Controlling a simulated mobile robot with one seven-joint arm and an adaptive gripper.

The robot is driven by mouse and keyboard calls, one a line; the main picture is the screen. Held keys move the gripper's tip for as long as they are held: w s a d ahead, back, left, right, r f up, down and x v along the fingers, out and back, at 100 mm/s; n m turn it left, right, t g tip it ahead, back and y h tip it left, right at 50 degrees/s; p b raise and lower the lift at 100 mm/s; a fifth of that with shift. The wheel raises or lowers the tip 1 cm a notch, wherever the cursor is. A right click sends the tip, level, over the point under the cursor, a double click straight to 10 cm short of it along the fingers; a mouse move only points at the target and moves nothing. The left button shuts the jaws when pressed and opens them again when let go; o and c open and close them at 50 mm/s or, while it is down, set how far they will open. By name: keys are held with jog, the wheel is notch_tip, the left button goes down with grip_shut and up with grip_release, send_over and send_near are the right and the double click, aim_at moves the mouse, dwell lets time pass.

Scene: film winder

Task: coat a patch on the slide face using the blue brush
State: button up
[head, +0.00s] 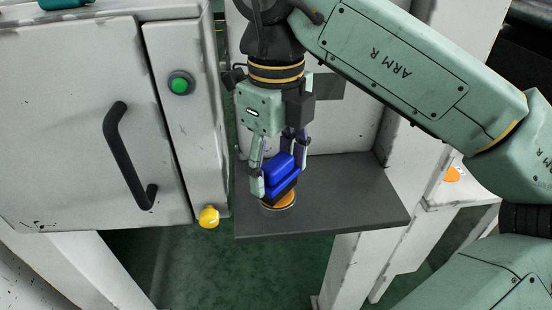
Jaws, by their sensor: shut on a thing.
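My gripper (275,185) points down over the dark grey shelf. It is shut on the blue brush (279,172), a blocky blue piece with a dark lower part. The brush is right above a low round tin (280,203) with an orange top, which stands near the front left of the shelf. The dark lower part overlaps the tin's top in the picture; I cannot tell whether it touches. The fingers hide part of the brush and of the tin. I cannot make out the slide face in this view.
The grey shelf (355,195) is bare to the right of the tin. A white cabinet (60,120) with a black handle (128,155), a green button (180,85) and a yellow knob (209,217) stands at left. White posts rise behind the shelf and to its right.

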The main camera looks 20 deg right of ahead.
aim_at(276, 161)
jog(key=shift+f+b, duration=0.55)
jog(key=shift+f, duration=0.05)
dwell(2.1)
jog(key=shift+r+p, duration=0.9)
jog(key=shift+r, duration=2.65)
jog(key=shift+s, duration=0.1)
